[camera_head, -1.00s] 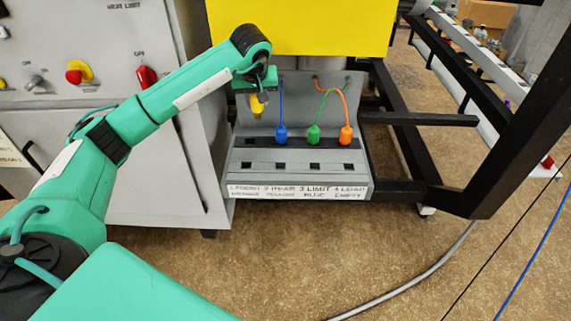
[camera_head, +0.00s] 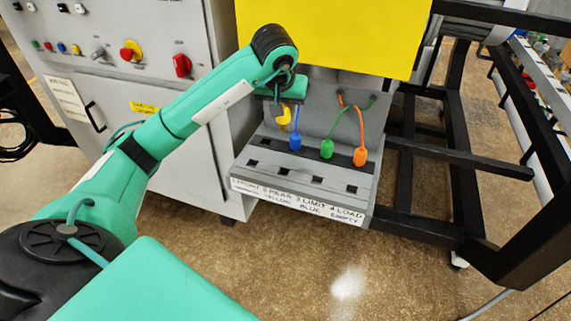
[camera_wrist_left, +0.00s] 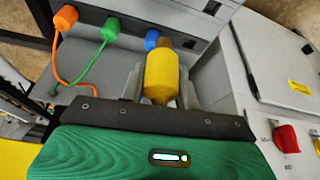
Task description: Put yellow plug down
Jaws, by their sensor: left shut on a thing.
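The yellow plug (camera_head: 285,116) hangs in front of the grey panel, left of the blue plug. My left gripper (camera_wrist_left: 161,84) is shut on the yellow plug; the fingers show on both sides of the yellow body (camera_wrist_left: 160,74) in the left wrist view. The head view partly hides it behind my wrist. The blue plug (camera_head: 295,142), green plug (camera_head: 327,149) and orange plug (camera_head: 360,156) stand in a row on the grey socket box (camera_head: 285,172), with cords up to the panel. Whether the yellow plug touches the box, I cannot tell. My right gripper is not in view.
A front row of square dark openings (camera_head: 317,180) lies bare above the label strip (camera_head: 297,201). A grey control cabinet (camera_head: 190,140) stands left, a yellow panel (camera_head: 335,35) above. A black frame (camera_head: 455,155) stands right. The floor in front is clear.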

